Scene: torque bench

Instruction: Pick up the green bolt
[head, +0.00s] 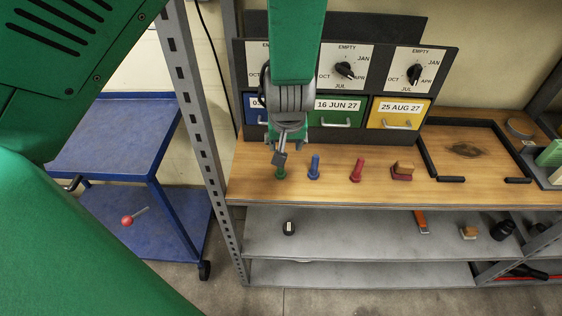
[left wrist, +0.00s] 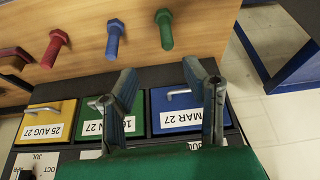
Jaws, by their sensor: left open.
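The green bolt (head: 281,173) stands upright near the front left of the wooden bench top in the head view, and also shows in the left wrist view (left wrist: 163,31). My left gripper (head: 279,157) hangs just above and behind it in the head view, partly covering it. In the left wrist view my left gripper (left wrist: 167,76) has its fingers spread apart with nothing between them, and the bolt is beyond the fingertips. My right gripper is in neither view.
A blue bolt (head: 314,168) and a red bolt (head: 357,171) stand to the right of the green one. Drawers, among them a green drawer (head: 337,120) and a yellow drawer (head: 397,122), are behind. A blue cart (head: 112,140) stands left of the shelf post (head: 197,110).

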